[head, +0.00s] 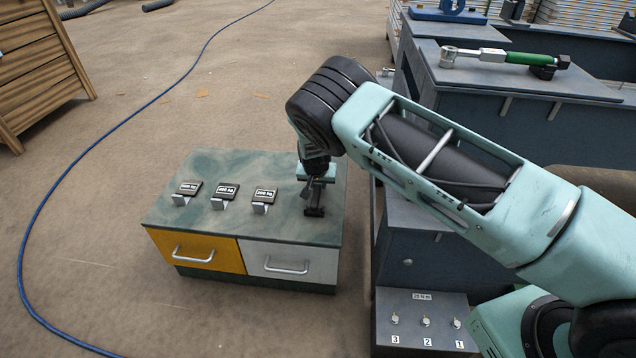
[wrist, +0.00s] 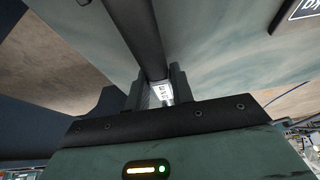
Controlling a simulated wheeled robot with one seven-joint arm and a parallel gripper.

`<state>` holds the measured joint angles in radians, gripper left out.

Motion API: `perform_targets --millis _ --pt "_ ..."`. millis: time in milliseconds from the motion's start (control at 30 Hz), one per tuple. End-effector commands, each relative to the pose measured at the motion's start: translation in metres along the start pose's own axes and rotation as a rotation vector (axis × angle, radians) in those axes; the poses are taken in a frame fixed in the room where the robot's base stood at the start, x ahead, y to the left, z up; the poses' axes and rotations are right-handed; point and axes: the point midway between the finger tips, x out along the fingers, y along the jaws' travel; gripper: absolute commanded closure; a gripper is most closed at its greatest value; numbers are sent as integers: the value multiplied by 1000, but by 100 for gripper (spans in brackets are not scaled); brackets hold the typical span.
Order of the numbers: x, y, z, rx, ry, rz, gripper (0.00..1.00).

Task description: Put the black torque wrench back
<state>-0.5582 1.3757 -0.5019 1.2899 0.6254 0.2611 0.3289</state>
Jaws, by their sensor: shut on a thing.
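My gripper (head: 316,192) reaches down over the right end of the cabinet's green top. It is shut on a dark bar, which fits the black torque wrench (wrist: 135,25). In the wrist view the bar runs from the top edge down between the fingers (wrist: 155,95), with a small pale marking near the grip. In the head view the wrench is mostly hidden by my gripper; a small dark piece (head: 314,211) shows just below it, close to the top. I cannot tell whether it touches.
The cabinet (head: 225,230) has three black kg plates on metal holders, left of my gripper, and yellow and grey drawers. A green-handled wrench (head: 505,56) lies on the workbench at right. A panel with three numbered knobs (head: 425,320) stands at lower right. A blue hose crosses the floor.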

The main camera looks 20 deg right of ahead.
Motion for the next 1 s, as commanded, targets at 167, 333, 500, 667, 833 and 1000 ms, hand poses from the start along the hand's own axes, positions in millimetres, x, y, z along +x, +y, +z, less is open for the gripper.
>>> perform_targets --millis 167,333,500,667,833,1000 --pt "4 0 2 0 1 -1 100" --pt "6 0 2 1 2 -1 100" --pt "6 0 2 1 1 -1 54" --pt "6 0 2 1 1 -1 51" --pt "4 0 3 1 0 0 51" --pt "-16 -1 1 1 1 -2 51"
